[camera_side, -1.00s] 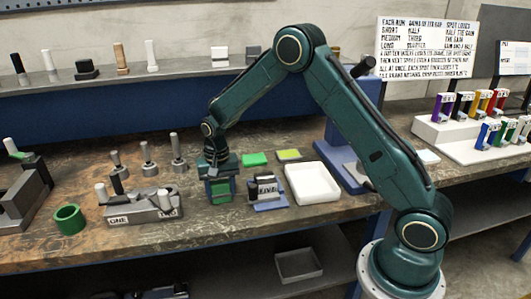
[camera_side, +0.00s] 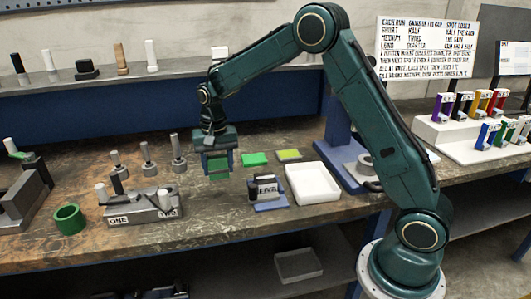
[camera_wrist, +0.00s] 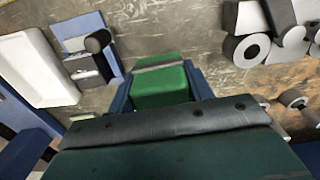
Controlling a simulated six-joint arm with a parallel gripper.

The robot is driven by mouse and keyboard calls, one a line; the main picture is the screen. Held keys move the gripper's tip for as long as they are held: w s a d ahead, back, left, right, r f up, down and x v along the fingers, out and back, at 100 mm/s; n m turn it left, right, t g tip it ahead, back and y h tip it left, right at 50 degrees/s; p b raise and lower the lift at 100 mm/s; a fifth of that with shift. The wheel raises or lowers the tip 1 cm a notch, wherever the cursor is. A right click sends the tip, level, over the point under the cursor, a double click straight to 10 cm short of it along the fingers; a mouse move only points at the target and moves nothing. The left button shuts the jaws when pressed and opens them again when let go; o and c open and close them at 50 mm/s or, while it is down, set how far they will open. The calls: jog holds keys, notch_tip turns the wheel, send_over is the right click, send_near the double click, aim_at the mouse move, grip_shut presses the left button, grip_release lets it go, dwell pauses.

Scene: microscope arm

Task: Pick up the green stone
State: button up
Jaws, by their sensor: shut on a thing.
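The green stone (camera_wrist: 160,85) is a green block with a grey band across it, seen between my gripper's fingers in the wrist view. My gripper (camera_side: 217,168) is shut on it, with one blue finger on each side. In the side view the stone (camera_side: 218,171) shows only partly between the fingers, held above the bench. The fingers and gripper body hide the rest of it.
Upright pegs (camera_side: 146,153) stand left.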

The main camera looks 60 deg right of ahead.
aim_at(219, 154)
notch_tip(219, 154, up, 12)
jog(key=shift+f, duration=0.2)
dwell(0.5)
jog(key=o, duration=0.4)
jog(key=shift+c, duration=0.8)
jog(key=shift+w+d+f, duration=0.1)
jog(key=shift+d+f, duration=0.1)
jog(key=shift+d, duration=0.3)
jog(key=s+d+f+m, duration=0.2)
jog(key=d+f+m, duration=0.1)
jog(key=d, duration=0.7)
jog(key=s+d+f+m, duration=0.2)
jog(key=d+f+m, duration=0.1)
jog(key=d, duration=0.7)
jog(key=s+d+f+m, duration=0.2)
jog(key=d+f, duration=0.3)
jog(key=d, duration=0.5)
jog(key=shift+d+m, duration=0.25)
jog(key=shift+m, duration=0.25)
